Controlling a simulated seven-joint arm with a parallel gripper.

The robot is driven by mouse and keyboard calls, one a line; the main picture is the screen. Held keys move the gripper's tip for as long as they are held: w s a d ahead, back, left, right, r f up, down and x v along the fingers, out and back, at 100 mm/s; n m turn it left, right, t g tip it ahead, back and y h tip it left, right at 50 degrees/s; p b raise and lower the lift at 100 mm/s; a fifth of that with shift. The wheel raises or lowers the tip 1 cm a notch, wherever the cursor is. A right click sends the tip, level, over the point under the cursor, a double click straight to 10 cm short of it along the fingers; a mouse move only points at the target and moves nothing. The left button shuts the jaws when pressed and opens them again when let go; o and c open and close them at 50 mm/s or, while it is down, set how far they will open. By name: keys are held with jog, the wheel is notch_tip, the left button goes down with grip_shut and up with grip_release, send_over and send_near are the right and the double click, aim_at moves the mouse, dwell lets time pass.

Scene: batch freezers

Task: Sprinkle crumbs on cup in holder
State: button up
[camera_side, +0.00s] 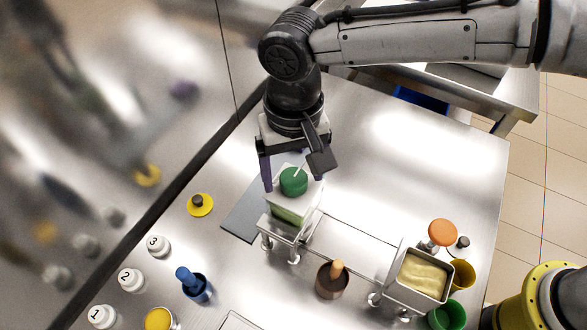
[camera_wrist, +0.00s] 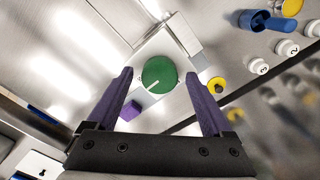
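My gripper (camera_side: 292,184) is open above a metal-framed container at the centre of the table. Its two purple fingers stand wide apart on either side of a round green piece with a pale bar, which shows in the side view (camera_side: 293,181) and the wrist view (camera_wrist: 160,74). I see gaps between the fingers and the green piece in the wrist view. The container (camera_side: 291,212) has green contents in its front part. A yellow cup (camera_side: 464,274) and a green cup (camera_side: 446,314) stand at the right. I cannot make out crumbs, or which cup is in a holder.
A pan of pale yellow contents (camera_side: 424,274) stands at the right, with an orange-topped item (camera_side: 442,232) behind it. A brown cup (camera_side: 332,281) and a blue cup (camera_side: 197,287) stand in front. Numbered white knobs (camera_side: 131,279) line the left. The right rear table is clear.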

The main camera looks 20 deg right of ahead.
aim_at(294, 177)
notch_tip(294, 177, up, 14)
dwell(0.7)
jog(key=shift+f, duration=0.1)
dwell(0.3)
